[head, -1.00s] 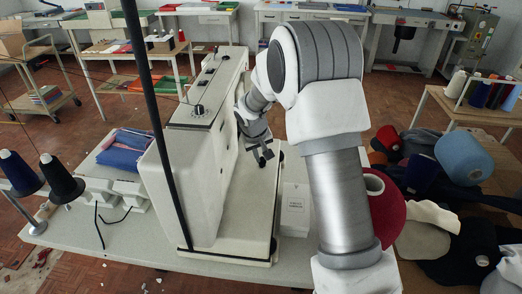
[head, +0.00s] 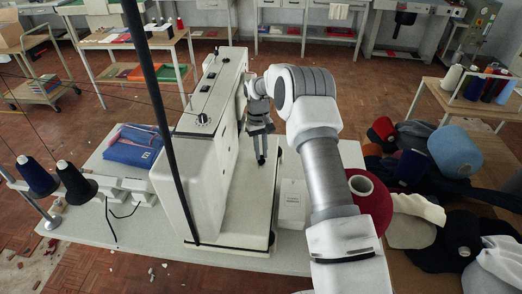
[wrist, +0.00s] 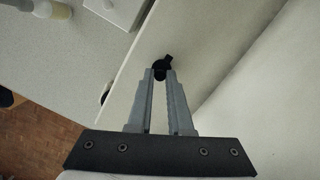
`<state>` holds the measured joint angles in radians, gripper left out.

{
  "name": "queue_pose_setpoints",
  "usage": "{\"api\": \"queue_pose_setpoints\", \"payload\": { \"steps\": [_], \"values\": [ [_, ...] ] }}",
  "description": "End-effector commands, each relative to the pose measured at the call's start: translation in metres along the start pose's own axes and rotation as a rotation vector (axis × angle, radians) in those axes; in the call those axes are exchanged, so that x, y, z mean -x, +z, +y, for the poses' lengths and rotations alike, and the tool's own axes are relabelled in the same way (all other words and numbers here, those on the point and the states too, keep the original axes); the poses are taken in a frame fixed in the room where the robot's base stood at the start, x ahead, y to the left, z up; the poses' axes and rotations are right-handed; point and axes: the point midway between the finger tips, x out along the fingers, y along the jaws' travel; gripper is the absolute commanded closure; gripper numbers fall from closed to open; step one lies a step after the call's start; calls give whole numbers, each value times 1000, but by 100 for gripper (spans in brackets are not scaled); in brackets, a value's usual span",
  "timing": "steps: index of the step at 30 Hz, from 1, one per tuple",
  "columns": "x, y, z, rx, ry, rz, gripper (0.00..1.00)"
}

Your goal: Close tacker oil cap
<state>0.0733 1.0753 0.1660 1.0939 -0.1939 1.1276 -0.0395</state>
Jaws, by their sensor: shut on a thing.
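The tacker is a tall cream machine (head: 185,160) on a pale bench, with a flat bed in front of its side face. My gripper (head: 261,150) points down beside that face, over the bed. In the wrist view its two grey fingers (wrist: 161,76) are close together at the tips, shut on a small black oil cap (wrist: 163,64). A short black tab of the cap sticks out past the fingertips. The lower part of the cap is hidden by the fingers, and I cannot tell how far it is turned or seated.
A white box (head: 292,202) stands just right of the bed. A red cone of yarn (head: 371,205) is beyond my arm. A dark pole (head: 160,110) crosses in front of the machine. Dark thread spools (head: 72,180) stand at the left.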

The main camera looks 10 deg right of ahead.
Motion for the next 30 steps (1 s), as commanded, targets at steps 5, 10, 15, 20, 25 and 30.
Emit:
{"api": "queue_pose_setpoints", "payload": {
  "steps": [5,10,15,20,25,30],
  "values": [
    [-1,-1,0,2,-13,-26,100],
    [-1,-2,0,2,-17,-34,100],
    [-1,-2,0,3,-17,-35,100],
    [-1,-2,0,3,-17,-34,100],
    [-1,-2,0,3,-17,-34,54],
    [-1,-2,0,3,-17,-34,54]
  ]
}}
